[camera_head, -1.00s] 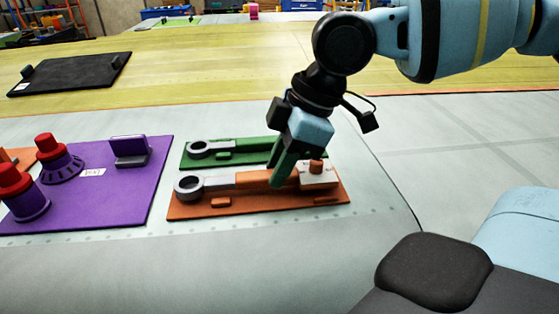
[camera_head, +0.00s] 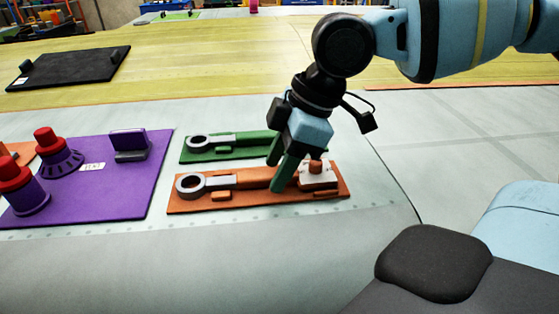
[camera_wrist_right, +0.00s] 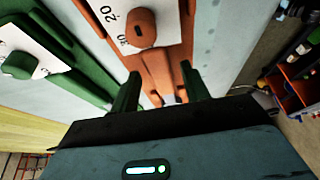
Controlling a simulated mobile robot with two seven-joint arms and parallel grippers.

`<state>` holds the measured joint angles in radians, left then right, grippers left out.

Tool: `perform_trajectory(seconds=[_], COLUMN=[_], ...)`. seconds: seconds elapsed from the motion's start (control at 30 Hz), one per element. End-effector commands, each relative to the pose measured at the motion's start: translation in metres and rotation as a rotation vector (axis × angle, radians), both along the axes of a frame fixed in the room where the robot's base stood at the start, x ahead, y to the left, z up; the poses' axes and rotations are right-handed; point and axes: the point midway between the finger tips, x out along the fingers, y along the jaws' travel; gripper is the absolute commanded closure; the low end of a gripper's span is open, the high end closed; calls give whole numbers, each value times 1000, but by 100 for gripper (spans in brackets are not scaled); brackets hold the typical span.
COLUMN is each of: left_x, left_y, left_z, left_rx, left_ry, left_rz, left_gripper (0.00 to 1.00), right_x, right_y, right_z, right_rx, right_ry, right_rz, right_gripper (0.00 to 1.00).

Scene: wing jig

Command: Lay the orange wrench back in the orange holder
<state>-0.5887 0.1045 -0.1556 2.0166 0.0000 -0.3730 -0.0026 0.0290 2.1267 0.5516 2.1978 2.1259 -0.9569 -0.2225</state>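The orange wrench (camera_head: 222,182), with a grey ring end and an orange handle, lies along the orange holder (camera_head: 240,202), its ring at the left. The handle end shows near the fingers in the right wrist view (camera_wrist_right: 160,72). My right gripper (camera_head: 276,174) points down over the handle's right part, near the holder's white label. Its two green fingers (camera_wrist_right: 158,92) stand apart on either side of the handle, and the gripper looks open. The near finger hides part of the handle. My left gripper is out of view.
A green holder (camera_head: 200,156) with a similar wrench lies just behind. A purple board (camera_head: 110,195) with red-topped pieces lies at the left. A black tray (camera_head: 70,70) lies farther back. The pale surface in front of the orange holder is clear.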

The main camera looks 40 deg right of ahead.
Motion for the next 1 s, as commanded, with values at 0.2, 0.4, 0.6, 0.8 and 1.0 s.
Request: perform_trajectory(seconds=[0.2,0.4,0.6,0.8,1.0], left_x=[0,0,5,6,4], left_y=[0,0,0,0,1], left_z=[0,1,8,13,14], left_rx=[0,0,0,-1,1], left_ry=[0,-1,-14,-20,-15], left_rz=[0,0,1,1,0], left_gripper=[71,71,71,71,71], right_x=[0,-1,-7,-13,-16], right_y=[0,-2,-12,-21,-26], right_z=[0,5,35,61,72], right_rx=[0,0,1,0,0], right_ry=[1,-1,-5,-3,0], right_rz=[0,0,-2,-2,0], right_gripper=[50,50,50,50,50])
